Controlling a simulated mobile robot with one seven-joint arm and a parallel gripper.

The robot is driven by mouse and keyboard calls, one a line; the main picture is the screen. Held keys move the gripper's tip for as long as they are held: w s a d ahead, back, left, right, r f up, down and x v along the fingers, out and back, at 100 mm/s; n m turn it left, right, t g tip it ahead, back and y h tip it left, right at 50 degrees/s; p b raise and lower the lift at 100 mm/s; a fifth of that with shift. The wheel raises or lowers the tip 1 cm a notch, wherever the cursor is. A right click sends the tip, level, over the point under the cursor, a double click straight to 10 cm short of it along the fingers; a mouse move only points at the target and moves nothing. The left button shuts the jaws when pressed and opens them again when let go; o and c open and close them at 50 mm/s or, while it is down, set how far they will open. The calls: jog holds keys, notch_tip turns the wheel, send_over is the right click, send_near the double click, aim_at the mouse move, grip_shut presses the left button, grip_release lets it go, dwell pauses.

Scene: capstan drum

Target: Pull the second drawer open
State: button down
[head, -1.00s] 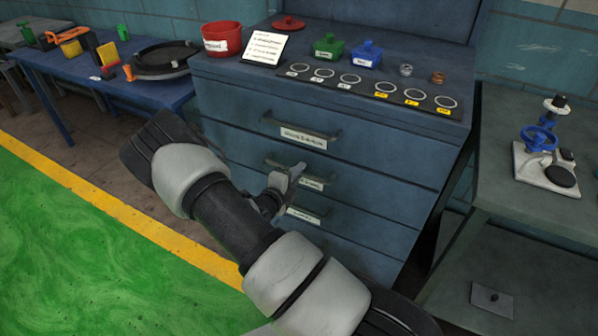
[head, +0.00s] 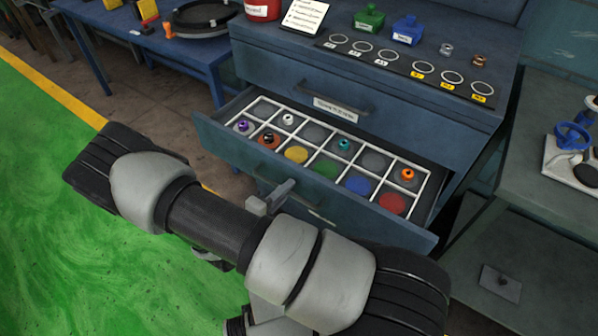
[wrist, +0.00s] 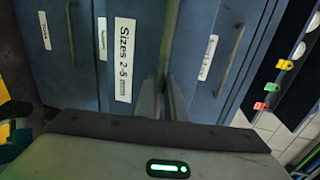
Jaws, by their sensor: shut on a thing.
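The second drawer (head: 225,145) of the blue cabinet stands well out from the cabinet in the head view, its divided inside showing. My gripper (head: 283,190) is at the middle of its front, shut on the drawer handle. In the wrist view my fingers (wrist: 166,98) close on the handle (wrist: 171,40), beside a white label (wrist: 124,60) reading "Sizes 2-5". My arm and gripper hide most of the handle and part of the lower cabinet in the head view.
The top drawer (head: 300,85) is shut. White-edged compartments hold coloured discs and several small knobs, such as an orange one (head: 407,174). A grey side table (head: 540,225) stands close on the right. Green floor (head: 60,220) is open on the left.

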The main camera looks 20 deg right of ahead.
jog(key=shift+f+v, duration=0.2)
jog(key=shift+v, duration=0.85)
jog(key=shift+f+v, duration=0.25)
jog(key=shift+v, duration=0.8)
jog(key=c, duration=2.1)
grip_release()
jog(key=shift+s+a, duration=0.1)
jog(key=p+v, duration=0.1)
jog(key=v, duration=1.6)
jog(key=shift+a, duration=0.15)
